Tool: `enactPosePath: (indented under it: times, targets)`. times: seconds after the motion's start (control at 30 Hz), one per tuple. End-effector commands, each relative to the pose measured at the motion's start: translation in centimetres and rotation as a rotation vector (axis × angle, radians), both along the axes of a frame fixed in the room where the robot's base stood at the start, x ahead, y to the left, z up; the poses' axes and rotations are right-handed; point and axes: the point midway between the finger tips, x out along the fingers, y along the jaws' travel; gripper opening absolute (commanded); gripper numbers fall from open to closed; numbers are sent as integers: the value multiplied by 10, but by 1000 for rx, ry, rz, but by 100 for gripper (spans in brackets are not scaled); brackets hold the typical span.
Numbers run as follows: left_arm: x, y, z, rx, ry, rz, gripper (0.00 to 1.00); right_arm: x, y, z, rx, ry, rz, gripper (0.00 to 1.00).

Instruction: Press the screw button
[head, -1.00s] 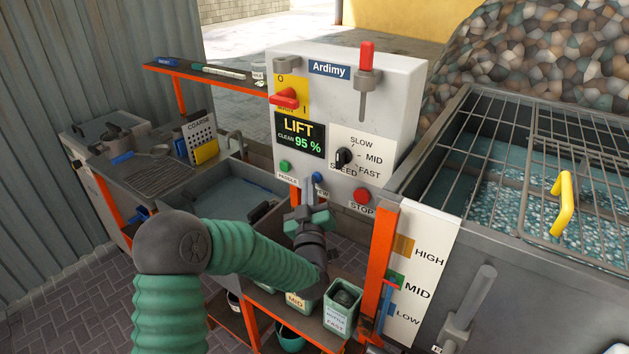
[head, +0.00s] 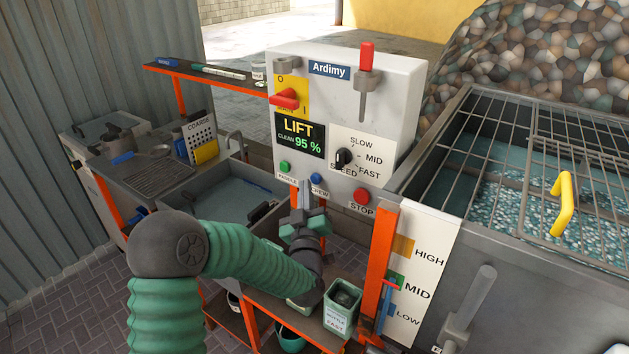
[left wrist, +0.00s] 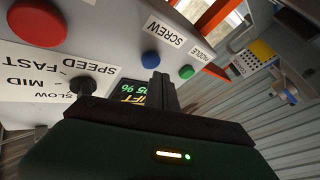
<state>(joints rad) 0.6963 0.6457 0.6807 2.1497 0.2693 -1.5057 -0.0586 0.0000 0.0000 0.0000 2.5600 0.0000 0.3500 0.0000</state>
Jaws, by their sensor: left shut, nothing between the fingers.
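The blue screw button (head: 317,179) is on the grey control panel (head: 400,100), between the green button and the red stop button. Its label (head: 320,192) is partly hidden by my gripper in the head view. My left gripper (head: 303,194) is shut and empty, its fingers pointing up at the panel just left of and below the blue button. The fingers look apart from the button, though the exact gap is unclear.
The green paddle button (head: 285,167) and red stop button (head: 361,196) flank the blue one. A speed knob (head: 344,158) and a LIFT display (head: 299,134) reading 95% are above. An orange post (head: 382,260) stands right of my arm; sinks lie left.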

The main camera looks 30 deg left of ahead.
Motion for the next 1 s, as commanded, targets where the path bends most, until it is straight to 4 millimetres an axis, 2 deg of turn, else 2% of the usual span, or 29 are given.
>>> enactPosePath:
  times: [0.17, 0.6, 1.0]
  targets:
    - [-5, 0, 0, 0, 1, 0, 0, 0, 0, 1, 0, 0, 0, 35]
    - [-47, 4, 0, 2, 1, 0, 0, 0, 0, 3, 0, 0, 0, 35]
    - [-50, 4, 0, 0, 0, 0, 0, 0, 0, 3, 0, 0, 0, 35]
